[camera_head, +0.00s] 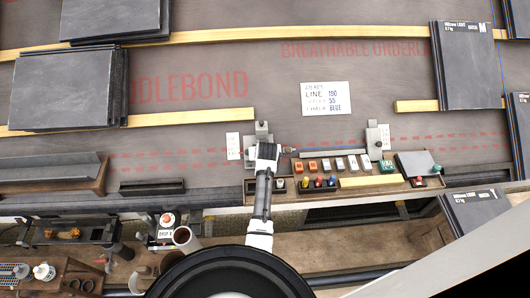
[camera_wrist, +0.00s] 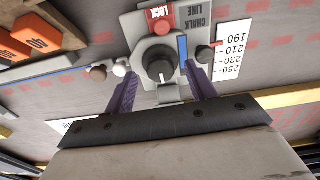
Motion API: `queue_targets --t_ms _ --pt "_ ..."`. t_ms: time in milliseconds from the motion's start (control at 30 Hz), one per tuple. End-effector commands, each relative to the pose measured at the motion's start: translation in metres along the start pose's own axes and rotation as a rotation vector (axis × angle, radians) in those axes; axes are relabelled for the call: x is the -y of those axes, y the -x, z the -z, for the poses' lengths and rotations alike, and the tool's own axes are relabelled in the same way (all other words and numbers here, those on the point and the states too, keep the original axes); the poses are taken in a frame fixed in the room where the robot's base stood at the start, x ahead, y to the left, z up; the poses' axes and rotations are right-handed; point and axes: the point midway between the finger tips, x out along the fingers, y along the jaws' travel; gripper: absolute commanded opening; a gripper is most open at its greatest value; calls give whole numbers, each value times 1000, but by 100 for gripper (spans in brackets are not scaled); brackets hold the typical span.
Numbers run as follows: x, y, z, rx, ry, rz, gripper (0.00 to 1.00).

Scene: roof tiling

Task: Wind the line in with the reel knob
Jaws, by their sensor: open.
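My gripper (camera_wrist: 160,80) is open, with one purple finger on each side of the knob. I cannot tell whether they touch it. A blue strip (camera_wrist: 183,52) stands by the right finger. A blue line (camera_wrist: 45,72) runs off to the left.
A white scale (camera_wrist: 232,50) reads 190 to 250. A job card (camera_head: 325,98) reads line 190 and chalk blue. A second grey device (camera_head: 374,140) stands right, behind a tray (camera_head: 408,186) of coloured pieces. Slate stacks (camera_head: 68,90) and wooden battens (camera_head: 190,117) lie around.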

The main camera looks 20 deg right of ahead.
Motion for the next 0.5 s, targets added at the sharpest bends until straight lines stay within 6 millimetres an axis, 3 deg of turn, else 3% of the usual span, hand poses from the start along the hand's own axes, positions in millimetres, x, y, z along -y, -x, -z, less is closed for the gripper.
queue_targets --t_ms 500 --pt "0 93 -1 -2 0 -1 55"
